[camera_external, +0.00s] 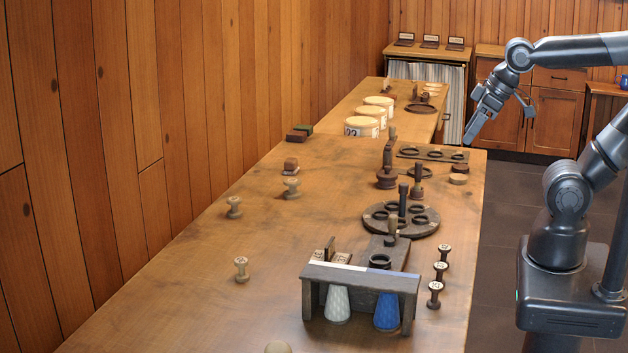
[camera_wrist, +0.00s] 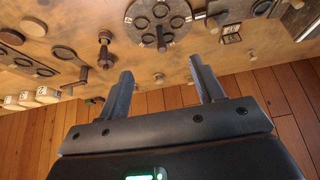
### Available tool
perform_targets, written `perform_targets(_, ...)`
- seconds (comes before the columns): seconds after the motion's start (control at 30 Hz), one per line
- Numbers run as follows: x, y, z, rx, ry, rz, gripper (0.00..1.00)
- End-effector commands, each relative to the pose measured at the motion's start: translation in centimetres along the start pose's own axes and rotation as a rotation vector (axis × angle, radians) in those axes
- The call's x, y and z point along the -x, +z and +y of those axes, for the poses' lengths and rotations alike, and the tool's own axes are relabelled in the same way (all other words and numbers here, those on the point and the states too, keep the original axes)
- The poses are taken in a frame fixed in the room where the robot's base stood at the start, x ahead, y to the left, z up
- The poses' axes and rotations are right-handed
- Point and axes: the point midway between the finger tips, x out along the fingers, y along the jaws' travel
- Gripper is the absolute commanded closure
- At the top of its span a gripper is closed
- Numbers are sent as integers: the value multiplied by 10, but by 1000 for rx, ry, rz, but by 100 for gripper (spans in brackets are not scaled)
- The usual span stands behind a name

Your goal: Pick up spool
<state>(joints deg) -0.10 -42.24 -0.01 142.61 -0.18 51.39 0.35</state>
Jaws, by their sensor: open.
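Pale turned wooden spools stand on the long wooden table (camera_external: 170,310) in the external view. One spool (camera_external: 234,207) stands upright left of centre, another (camera_external: 291,187) stands farther back, and a third (camera_external: 241,269) is nearer the camera. A round pale top (camera_external: 278,347) is cut off at the bottom edge. My gripper (camera_external: 470,134) is in the air at the table's far right, apart from the spools. In the wrist view my gripper (camera_wrist: 160,66) is open, with nothing between its fingers. A small pale round piece (camera_wrist: 158,78) lies beyond the fingers; I cannot tell which spool it is.
A round holed stand (camera_external: 400,232) and a dark rack with a white and a blue cone (camera_external: 387,312) occupy the table's right half. White tubs (camera_external: 362,126) stand farther back.

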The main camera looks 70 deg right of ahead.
Motion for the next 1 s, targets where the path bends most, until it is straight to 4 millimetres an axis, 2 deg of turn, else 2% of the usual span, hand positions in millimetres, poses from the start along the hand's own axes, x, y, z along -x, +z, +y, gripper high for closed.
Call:
perform_targets(0.17,-5,-41,0,-16,11,-2,39)
perform_targets(0.47,-37,-146,-4,-61,42,7,39)
perform_targets(0.77,-100,-241,-16,-98,67,22,39)
perform_targets(1.0,-169,-304,-32,-124,83,36,39)
